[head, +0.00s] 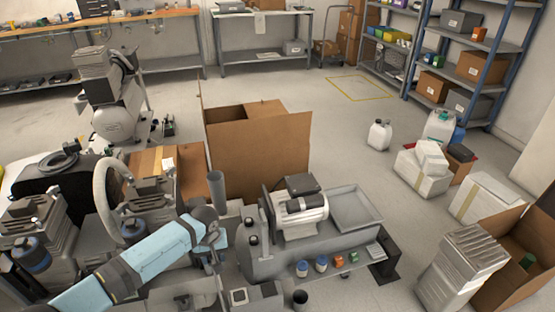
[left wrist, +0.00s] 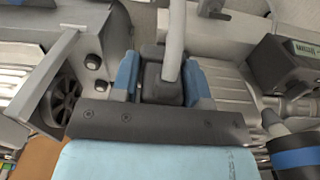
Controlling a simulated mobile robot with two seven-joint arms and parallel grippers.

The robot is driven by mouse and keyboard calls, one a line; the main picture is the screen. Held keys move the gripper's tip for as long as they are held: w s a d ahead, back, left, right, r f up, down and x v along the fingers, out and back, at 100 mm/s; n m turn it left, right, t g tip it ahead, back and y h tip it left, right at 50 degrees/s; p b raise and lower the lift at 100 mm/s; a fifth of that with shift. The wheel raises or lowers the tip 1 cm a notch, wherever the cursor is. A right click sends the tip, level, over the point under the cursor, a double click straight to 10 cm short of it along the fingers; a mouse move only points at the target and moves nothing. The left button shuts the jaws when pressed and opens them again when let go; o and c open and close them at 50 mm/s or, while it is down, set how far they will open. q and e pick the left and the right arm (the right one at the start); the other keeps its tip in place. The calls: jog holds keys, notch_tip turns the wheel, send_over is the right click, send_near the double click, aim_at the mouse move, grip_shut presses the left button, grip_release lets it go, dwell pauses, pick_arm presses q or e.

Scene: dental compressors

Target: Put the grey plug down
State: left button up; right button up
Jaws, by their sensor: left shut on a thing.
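My left arm, light blue, comes in from the lower left in the head view. My left gripper (left wrist: 161,84) shows in the left wrist view with its two blue fingers closed on the dark grey plug (left wrist: 162,88). A lighter grey tube or cable (left wrist: 174,40) rises from the plug toward the top of that view. In the head view the wrist hangs left of the compressor (head: 300,215) with its grey tank; the plug cannot be made out there. Whether the plug touches anything below is hidden. My right gripper is not in view.
Small blue and orange caps, such as a blue one (head: 321,264), line the compressor's front shelf. An open cardboard box (head: 258,150) stands behind. A black fan wheel (left wrist: 65,100) is left of the fingers. Clear floor (head: 345,120) lies beyond the box.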

pick_arm(q)
notch_tip(320, 180, up, 15)
jog(key=a+m, duration=0.1)
jog(key=a, duration=0.2)
jog(key=s+r+p, duration=0.4)
jog(key=r+p, duration=0.6)
jog(key=r, duration=0.2)
jog(key=s+a+r+m+p, duration=0.1)
jog(key=s+r+p, duration=0.4)
jog(key=r+p, duration=0.5)
jog(key=s+a+r+p, duration=0.1)
jog(key=s+r+p, duration=0.3)
jog(key=r+p, duration=0.7)
notch_tip(320, 180, up, 5)
jog(key=shift+s+f+m, duration=0.15)
jog(key=shift+s+m, duration=0.25)
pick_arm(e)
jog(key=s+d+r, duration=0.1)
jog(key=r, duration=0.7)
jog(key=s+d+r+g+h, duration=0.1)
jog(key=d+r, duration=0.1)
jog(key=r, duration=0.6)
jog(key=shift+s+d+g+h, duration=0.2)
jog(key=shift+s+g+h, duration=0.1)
pick_arm(q)
jog(key=shift+a, duration=0.1)
